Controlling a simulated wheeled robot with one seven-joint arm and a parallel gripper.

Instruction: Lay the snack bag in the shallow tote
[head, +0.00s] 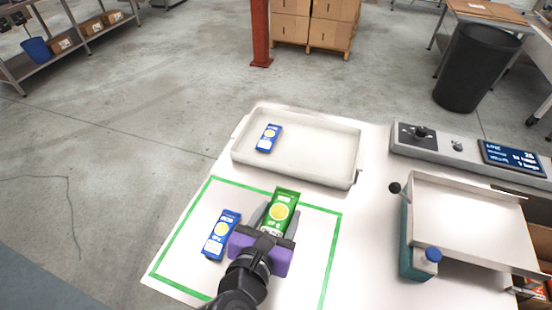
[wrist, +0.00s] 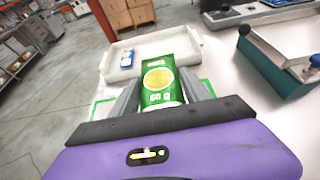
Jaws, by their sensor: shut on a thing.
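My gripper (head: 269,228) is shut on a green snack bag (head: 282,209) with a yellow disc. In the wrist view the bag (wrist: 160,82) stands up between the two grey fingers and reads "60 g". The bag is over the green-outlined area, in front of the shallow tote (head: 300,174). The tote is a pale, low-walled tray, and it also shows in the wrist view (wrist: 195,48) behind the bag. A blue snack bag (head: 268,138) lies inside the tote at its left side. Another blue bag (head: 222,235) lies on the table left of my gripper.
A weigher with a metal pan (head: 465,225) and a blue knob stands at the right of the table. A control box with a display (head: 512,157) sits behind it. The middle and right of the tote floor are clear.

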